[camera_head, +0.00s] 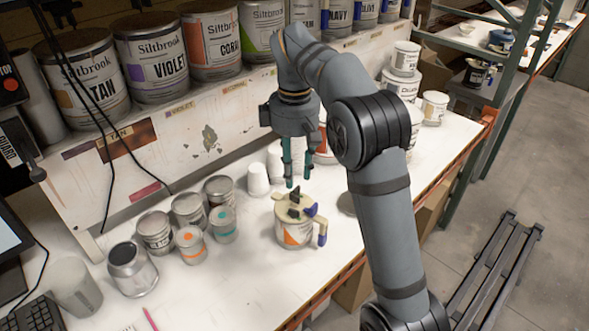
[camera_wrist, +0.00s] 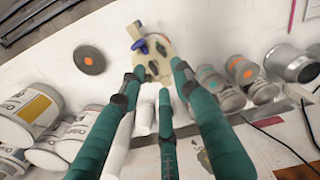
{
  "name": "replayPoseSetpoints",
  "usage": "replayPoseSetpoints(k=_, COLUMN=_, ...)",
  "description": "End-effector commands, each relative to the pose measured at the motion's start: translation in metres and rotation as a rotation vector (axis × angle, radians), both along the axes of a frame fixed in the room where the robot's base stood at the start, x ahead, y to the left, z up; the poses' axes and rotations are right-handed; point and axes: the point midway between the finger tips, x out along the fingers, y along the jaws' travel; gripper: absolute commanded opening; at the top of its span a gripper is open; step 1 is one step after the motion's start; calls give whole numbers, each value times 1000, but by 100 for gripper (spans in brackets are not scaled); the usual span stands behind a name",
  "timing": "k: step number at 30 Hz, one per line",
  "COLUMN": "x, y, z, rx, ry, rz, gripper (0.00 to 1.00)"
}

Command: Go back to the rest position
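My gripper (camera_head: 298,182) points down over the white worktop, with its teal fingers spread apart and nothing between them. In the wrist view my gripper (camera_wrist: 160,78) shows three teal fingers, also apart and empty. An orange-labelled can (camera_head: 293,236) stands upright on the worktop, just in front of and below the fingertips. A cream fixture (camera_head: 298,207) with dark and blue parts sits on top of the can. The fixture also shows in the wrist view (camera_wrist: 153,50), beyond the fingertips. The fingers look clear of it.
Small cans (camera_head: 188,210) stand to the left, white cups (camera_head: 258,180) behind. A dark round lid (camera_wrist: 89,59) lies on the worktop. White tubs (camera_head: 400,62) stand at the back right. A shelf of large paint cans (camera_head: 210,45) runs behind my gripper. The front worktop is partly clear.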

Motion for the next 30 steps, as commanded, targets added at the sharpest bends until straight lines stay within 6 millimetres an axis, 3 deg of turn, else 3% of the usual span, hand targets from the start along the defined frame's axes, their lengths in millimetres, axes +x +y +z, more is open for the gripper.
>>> replayPoseSetpoints(k=14, x=0, y=0, z=-8, rx=-1, ry=2, rz=2, gripper=32)
replayPoseSetpoints(k=30, x=-1, y=0, z=-100, rx=-1, ry=3, rz=2, gripper=32)
